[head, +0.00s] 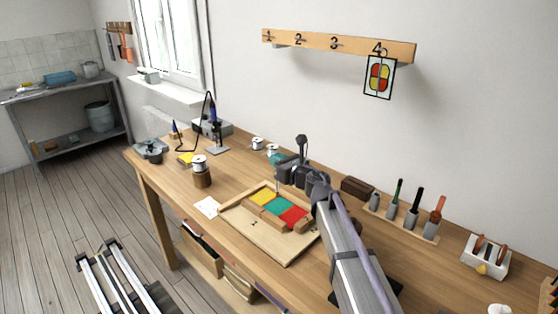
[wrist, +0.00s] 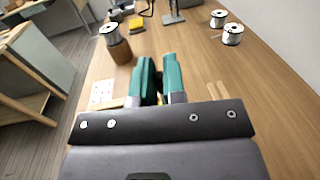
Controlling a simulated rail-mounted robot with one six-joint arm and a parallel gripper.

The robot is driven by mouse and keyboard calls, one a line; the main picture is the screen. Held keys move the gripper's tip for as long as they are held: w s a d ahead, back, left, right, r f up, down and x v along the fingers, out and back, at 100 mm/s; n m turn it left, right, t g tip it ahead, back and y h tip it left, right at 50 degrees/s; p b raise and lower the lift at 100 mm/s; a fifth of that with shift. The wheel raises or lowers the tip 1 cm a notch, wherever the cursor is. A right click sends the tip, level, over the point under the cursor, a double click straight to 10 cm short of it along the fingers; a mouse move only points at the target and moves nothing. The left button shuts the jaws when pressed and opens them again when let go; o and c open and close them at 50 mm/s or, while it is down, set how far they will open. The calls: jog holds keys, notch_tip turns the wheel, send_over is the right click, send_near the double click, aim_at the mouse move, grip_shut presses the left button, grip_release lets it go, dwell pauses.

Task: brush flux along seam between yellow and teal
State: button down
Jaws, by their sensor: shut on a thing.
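The yellow piece (head: 263,197), teal piece (head: 278,205) and red piece (head: 294,216) lie in a row in a wooden tray (head: 282,257). The yellow-teal seam runs between the first two. My gripper (head: 279,170) is above the far side of the yellow and teal pieces. A thin, pale tool, seemingly the brush (head: 277,187), points down from it toward the pieces. I cannot tell whether its tip touches. In the wrist view, the gripper's teal fingers (wrist: 159,82) are close together. The held tool is mostly hidden there, and the seam is hidden behind the gripper.
A brown jar with a spool on top (head: 202,176) and a white paper (head: 207,207) are left of the tray. A tool rack (head: 401,223) stands right of my arm. A finished panel (head: 379,77) hangs on peg 4.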

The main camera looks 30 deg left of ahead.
jog(key=shift+s+a, duration=0.1)
jog(key=shift+s, duration=0.8)
jog(key=shift+s+a, duration=0.1)
jog(key=shift+s, duration=0.05)
jog(key=shift+s, duration=0.35)
jog(key=shift+s+a, duration=0.1)
jog(key=shift+s, duration=0.65)
jog(key=shift+s+a, duration=0.2)
jog(key=shift+s, duration=0.5)
dwell(0.3)
